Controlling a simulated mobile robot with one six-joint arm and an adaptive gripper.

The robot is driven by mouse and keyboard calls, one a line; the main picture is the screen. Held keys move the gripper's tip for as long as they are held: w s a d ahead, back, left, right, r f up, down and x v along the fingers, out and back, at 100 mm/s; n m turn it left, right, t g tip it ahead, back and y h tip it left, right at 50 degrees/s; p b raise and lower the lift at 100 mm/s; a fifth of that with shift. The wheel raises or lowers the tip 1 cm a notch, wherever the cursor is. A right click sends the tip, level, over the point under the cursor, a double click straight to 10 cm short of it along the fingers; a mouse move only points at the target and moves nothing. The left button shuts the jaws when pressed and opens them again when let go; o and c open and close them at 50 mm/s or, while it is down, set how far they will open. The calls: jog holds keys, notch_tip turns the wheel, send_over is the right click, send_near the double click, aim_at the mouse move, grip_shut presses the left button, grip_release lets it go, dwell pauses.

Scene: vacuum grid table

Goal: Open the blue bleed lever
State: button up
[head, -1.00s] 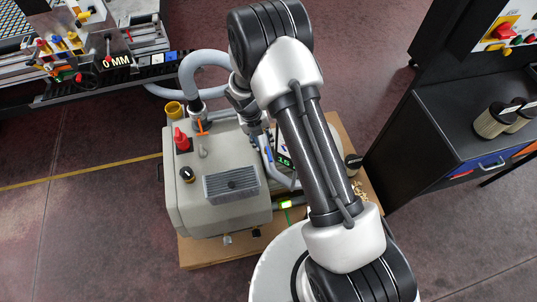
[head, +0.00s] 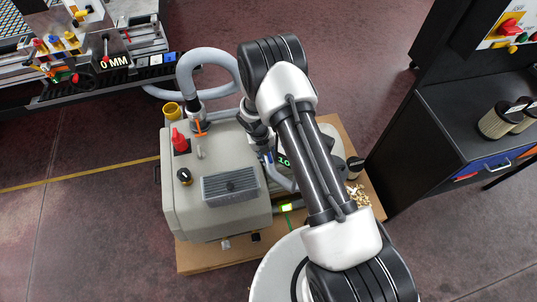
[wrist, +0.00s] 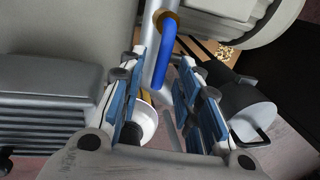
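The blue bleed lever (wrist: 162,58) hangs from a brass-coloured pivot on a grey pipe (wrist: 152,42) in the wrist view. It is a bent blue rod lying between the two fingers of my gripper (wrist: 164,62). The fingers have blue pads and stand apart, with a gap visible on the lever's right side. Whether the left finger touches the lever or pipe is unclear. In the head view my gripper is at the right side of the grey pump unit (head: 215,160), mostly hidden by my arm, and I cannot make out the lever clearly there.
A green-lit display (head: 284,161) sits beside the pump, partly behind my arm. A dark cabinet (head: 420,160) stands at the right. Open floor lies at the left.

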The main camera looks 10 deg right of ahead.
grip_shut()
dwell(0.6)
